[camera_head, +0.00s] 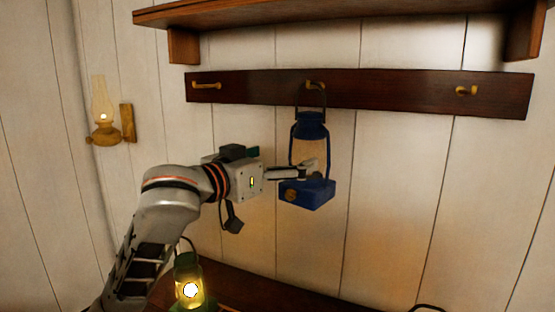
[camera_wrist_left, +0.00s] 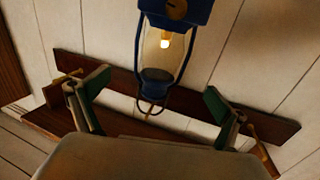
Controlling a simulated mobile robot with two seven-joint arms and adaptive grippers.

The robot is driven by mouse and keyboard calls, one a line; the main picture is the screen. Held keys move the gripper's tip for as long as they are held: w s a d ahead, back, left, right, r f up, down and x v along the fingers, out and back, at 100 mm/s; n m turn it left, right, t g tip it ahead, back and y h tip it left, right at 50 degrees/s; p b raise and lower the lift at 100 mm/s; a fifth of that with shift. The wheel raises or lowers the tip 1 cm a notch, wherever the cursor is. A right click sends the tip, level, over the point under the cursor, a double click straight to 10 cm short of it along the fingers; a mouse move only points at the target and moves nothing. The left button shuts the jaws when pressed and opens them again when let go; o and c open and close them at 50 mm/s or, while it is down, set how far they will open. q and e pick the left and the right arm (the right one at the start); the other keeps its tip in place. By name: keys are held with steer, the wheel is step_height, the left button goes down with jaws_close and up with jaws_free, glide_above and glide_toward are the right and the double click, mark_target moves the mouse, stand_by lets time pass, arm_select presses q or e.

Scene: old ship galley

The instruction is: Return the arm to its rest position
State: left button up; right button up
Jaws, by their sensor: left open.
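My left arm comes in from the left in the head view. Its gripper (camera_head: 312,170) is at the lower glass of a blue lantern (camera_head: 313,194). The lantern hangs upright by its wire handle from the middle hook (camera_head: 315,85) of a dark wooden rail. In the left wrist view the lantern (camera_wrist_left: 158,76) appears upside down. The spread fingers of the left gripper (camera_wrist_left: 158,83) show on either side of it, open, with gaps between them and the lantern. Contact cannot be told in the head view. My right gripper is not in view.
The rail (camera_head: 400,95) has a free hook at each end, below a shelf (camera_head: 350,14). A brass oil lamp (camera_head: 104,130) is on the wall at left. A lit green lantern (camera_head: 188,270) stands low beside my arm on a wooden surface (camera_head: 260,285). The wall to the right is clear.

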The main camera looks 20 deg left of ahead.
arm_select(q)
steer(key=s+a+f+g+y, duration=0.1)
steer(key=s+a+f+y, duration=0.1)
steer(key=f, duration=0.8)
steer(key=s+a+f+g+y, duration=0.1)
steer(key=s+a+f+g, duration=0.1)
steer(key=f, duration=0.7)
steer(key=s+a+f+g+y, duration=0.1)
steer(key=s+a+f+y, duration=0.1)
steer(key=f, duration=0.8)
steer(key=s+a+f+m+g+y, duration=0.2)
steer(key=s+a+f+g, duration=0.15)
steer(key=s+f, duration=0.7)
steer(key=s+a+f+m+g+y, duration=0.2)
steer(key=s+a+f+g+y, duration=0.15)
steer(key=s+f, duration=0.75)
steer(key=d+f+n+t+h, duration=0.3)
steer(key=d+f+h, duration=0.4)
steer(key=d+f, duration=0.6)
step_height(320, 180, down, 2)
steer(key=shift+w+d+f+t, duration=0.15)
steer(key=shift+d+t, duration=0.1)
steer(key=shift+t, duration=0.35)
